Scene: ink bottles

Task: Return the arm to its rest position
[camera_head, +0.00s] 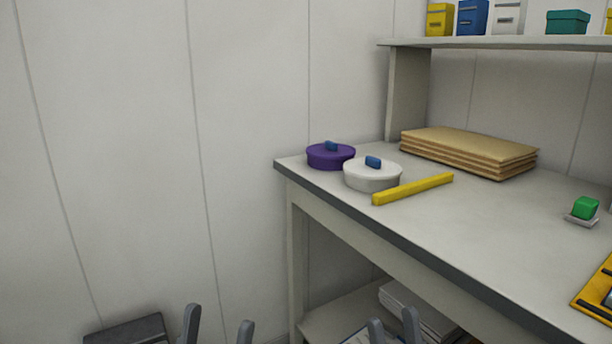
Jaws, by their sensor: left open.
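My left gripper (217,325) shows at the bottom edge, left of the table. Its two grey fingers stand apart with nothing between them. My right gripper (393,326) shows at the bottom, in front of the table's lower shelf. Its fingers are also apart, with nothing seen held. Only the finger ends show; both arms are out of view. A purple round pot (330,157) and a white round pot (371,176), each with a blue knob on top, stand at the table's left end, well away from both grippers.
The table (480,220) has a yellow bar (412,189), a stack of tan boards (468,152), and a green block (585,208) on a small pale dish. A yellow-framed item (597,292) is cut off at right. A dark box (127,331) lies low at left.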

